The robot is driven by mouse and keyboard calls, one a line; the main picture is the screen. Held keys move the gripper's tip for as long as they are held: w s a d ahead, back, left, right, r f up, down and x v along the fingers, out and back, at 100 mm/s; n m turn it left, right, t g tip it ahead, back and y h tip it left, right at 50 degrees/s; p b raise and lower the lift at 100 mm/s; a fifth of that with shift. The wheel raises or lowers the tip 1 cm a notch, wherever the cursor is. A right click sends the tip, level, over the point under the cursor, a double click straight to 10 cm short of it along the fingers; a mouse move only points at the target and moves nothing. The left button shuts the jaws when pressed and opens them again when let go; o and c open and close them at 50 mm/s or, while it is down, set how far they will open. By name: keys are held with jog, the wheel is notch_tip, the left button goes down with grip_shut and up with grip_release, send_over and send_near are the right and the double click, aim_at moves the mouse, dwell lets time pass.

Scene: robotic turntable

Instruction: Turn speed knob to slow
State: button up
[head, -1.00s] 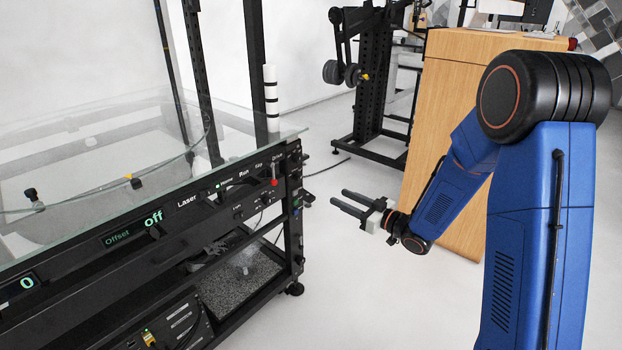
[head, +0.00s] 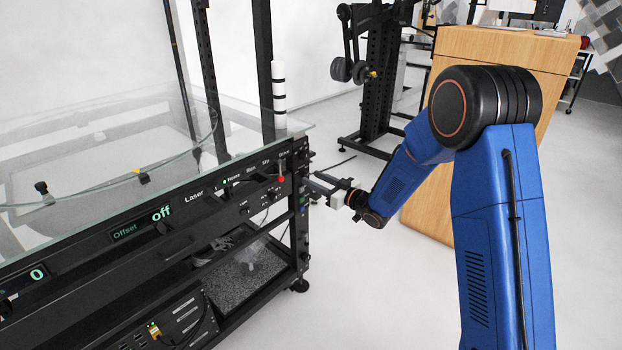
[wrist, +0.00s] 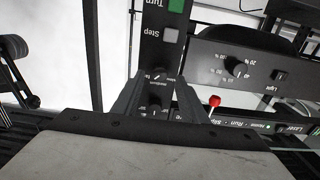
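The speed knob (wrist: 156,77) is a small black dial with a white pointer mark on a dark narrow side panel (wrist: 154,57). It shows upside down in the wrist view between my fingertips, with tiny labels around it. Its setting is too small to read surely. My gripper (wrist: 160,84) is open, its two dark fingers apart on either side of the knob. Whether they touch it I cannot tell. In the head view my gripper (head: 311,184) is at the right end of the turntable's black frame (head: 250,258), and the knob is not distinguishable there.
Step (wrist: 171,36) and Turn (wrist: 176,6) buttons and another dark knob (wrist: 154,102) share the panel. A percentage-marked light knob (wrist: 237,67) and a red-tipped lever (wrist: 214,101) are close by on the right. A glass top (head: 215,128) overhangs the frame. Open floor (head: 370,285) lies at right.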

aim_at(304, 175)
jog(key=shift+x, duration=1.2)
jog(key=shift+c, duration=0.5)
grip_shut()
